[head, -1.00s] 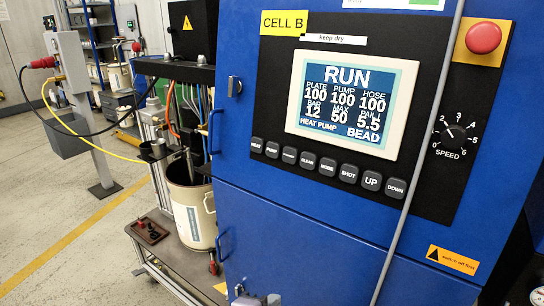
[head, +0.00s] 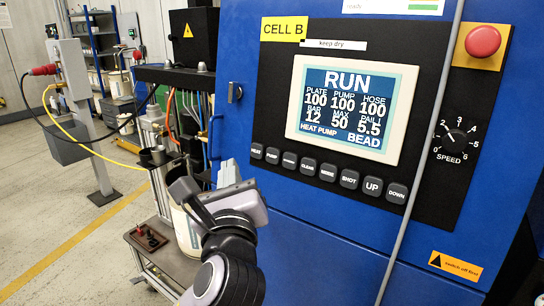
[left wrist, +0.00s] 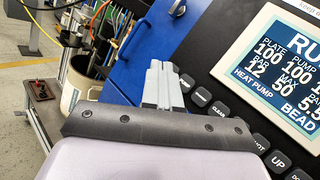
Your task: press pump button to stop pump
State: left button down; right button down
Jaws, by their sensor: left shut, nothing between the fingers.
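The pump button (head: 272,155) is a small dark key labelled PUMP, second from the left in the row under the lit screen (head: 346,108). The screen reads RUN, with PUMP 100. My left gripper (head: 228,173) is shut and empty, in front of the blue cabinet, left of and slightly below the button row in the head view. In the left wrist view the pale fingers (left wrist: 163,85) point towards the left end of the row, with the pump button (left wrist: 187,83) just right of them. A gap or contact cannot be told. My right gripper is not in view.
The HEAT key (head: 257,151) and several other keys sit close beside the pump button. A grey cable (head: 420,150) runs down across the panel. A red stop button (head: 482,41) is at upper right. A pail (head: 186,232) on a cart stands left of the cabinet.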

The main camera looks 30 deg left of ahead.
aim_at(273, 156)
pick_arm(q)
jog(key=shift+w+f, duration=0.1)
jog(key=shift+w+d+f+b, duration=0.1)
jog(key=shift+w+f+b, duration=0.25)
jog(key=shift+w, duration=1.1)
jog(key=shift+w+d+f+b, duration=0.15)
jog(key=shift+w+b, duration=0.3)
jog(key=shift+w, duration=0.95)
jog(key=shift+w+d+f+b, duration=0.1)
jog(key=shift+w+f+b, duration=0.25)
jog(key=shift+w, duration=1.1)
jog(key=shift+r, duration=0.1)
jog(key=shift+w+p, duration=0.35)
jog(key=shift+w, duration=0.05)
